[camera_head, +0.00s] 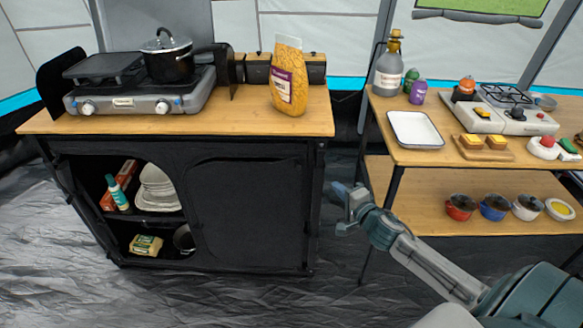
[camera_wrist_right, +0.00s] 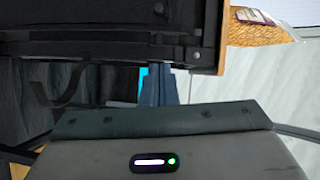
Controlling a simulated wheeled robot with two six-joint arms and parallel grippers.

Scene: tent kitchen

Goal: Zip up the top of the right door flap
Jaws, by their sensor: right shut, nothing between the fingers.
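The black fabric cabinet (camera_head: 311,200) stands at the left with a wooden top. Its right door flap (camera_head: 240,220) hangs flat over the right compartment, with a curved seam along its top edge. I cannot make out a zipper pull. My right gripper (camera_head: 345,197) is shut and empty, just right of the cabinet's front right corner and apart from the flap. In the right wrist view the gripper fingers (camera_wrist_right: 160,87) show below the dark cabinet frame (camera_wrist_right: 190,40). My left gripper is not in view.
The cabinet's left compartment holds plates (camera_head: 157,188), a bottle (camera_head: 117,192) and boxes. A stove (camera_head: 140,92) with a pot (camera_head: 167,58) and a pasta bag (camera_head: 288,75) stand on top. A wooden shelf table (camera_head: 400,155) stands close at the right. Floor in front is clear.

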